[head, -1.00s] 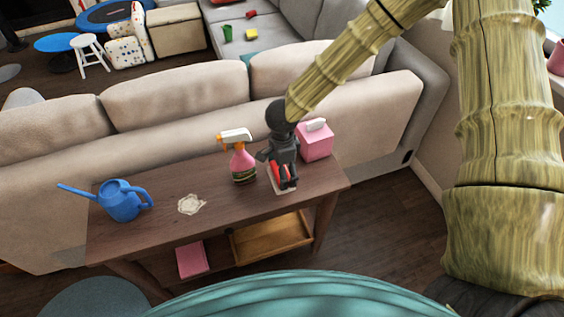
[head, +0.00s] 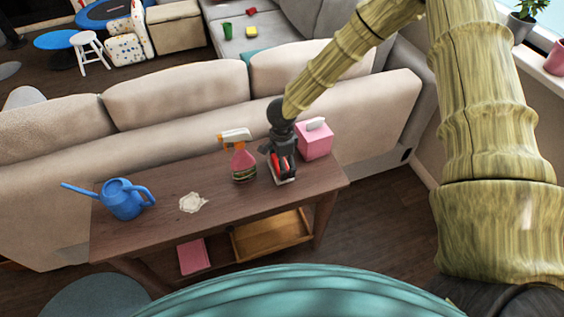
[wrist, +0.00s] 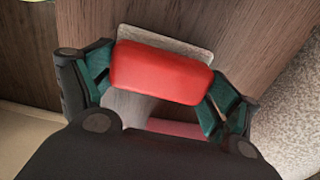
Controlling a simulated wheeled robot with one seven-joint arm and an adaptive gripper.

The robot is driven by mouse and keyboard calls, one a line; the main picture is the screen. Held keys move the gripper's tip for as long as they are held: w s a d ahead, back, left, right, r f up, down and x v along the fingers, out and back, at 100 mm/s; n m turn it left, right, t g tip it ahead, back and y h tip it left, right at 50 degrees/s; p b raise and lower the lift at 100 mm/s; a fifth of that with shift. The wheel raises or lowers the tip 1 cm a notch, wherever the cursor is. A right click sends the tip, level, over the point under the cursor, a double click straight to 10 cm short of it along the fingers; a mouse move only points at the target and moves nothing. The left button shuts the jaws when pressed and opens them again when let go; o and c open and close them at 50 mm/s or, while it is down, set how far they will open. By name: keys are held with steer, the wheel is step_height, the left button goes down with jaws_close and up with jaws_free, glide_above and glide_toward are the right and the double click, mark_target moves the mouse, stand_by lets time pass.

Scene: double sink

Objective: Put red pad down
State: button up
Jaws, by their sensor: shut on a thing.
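The red pad (wrist: 160,72) is between the green-lined fingers of my gripper (wrist: 163,88) in the wrist view. A pale grey layer (wrist: 180,43) shows along its far edge. In the head view my gripper (head: 283,166) points down over the right part of the wooden console table (head: 225,205). A little of the red pad (head: 282,160) shows between its fingers, with a pale edge below at the tabletop. I cannot tell whether the pad touches the table.
A pink spray bottle (head: 243,164) with an orange and white head stands just left of my gripper. A pink box-shaped container (head: 314,140) stands close on its right. A whitish spill (head: 192,203) and a blue watering can (head: 122,198) are further left. The sofa (head: 180,110) is behind.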

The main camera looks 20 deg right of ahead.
steer(key=shift+f, duration=0.1)
steer(key=o, duration=0.7)
step_height(320, 180, up, 12)
steer(key=shift+r+b, duration=0.15)
steer(key=shift+b, duration=0.35)
stand_by(0.3)
